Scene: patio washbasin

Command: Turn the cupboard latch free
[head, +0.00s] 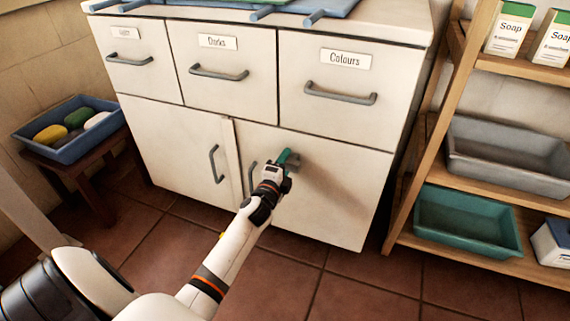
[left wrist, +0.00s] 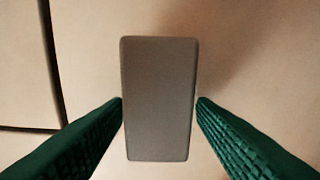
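The latch (head: 294,160) is a small grey block on the upper part of the right cupboard door (head: 335,195). In the left wrist view the latch (left wrist: 159,98) shows as a grey bar whose long side runs roughly along the long dark seam, slightly tilted to it. My left gripper (head: 286,158) is at the latch. Its green fingers (left wrist: 160,99) stand on both long sides of the bar, and their tips meet its edges. In the head view the fingers hide part of the latch. My right gripper is not in view.
Door handles (head: 216,164) are beside my left wrist, and drawers with handles (head: 340,94) are above. A stool with a blue soap tray (head: 68,132) stands left. A wooden shelf (head: 480,227) with basins stands close on the right. The tiled floor (head: 350,285) in front is clear.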

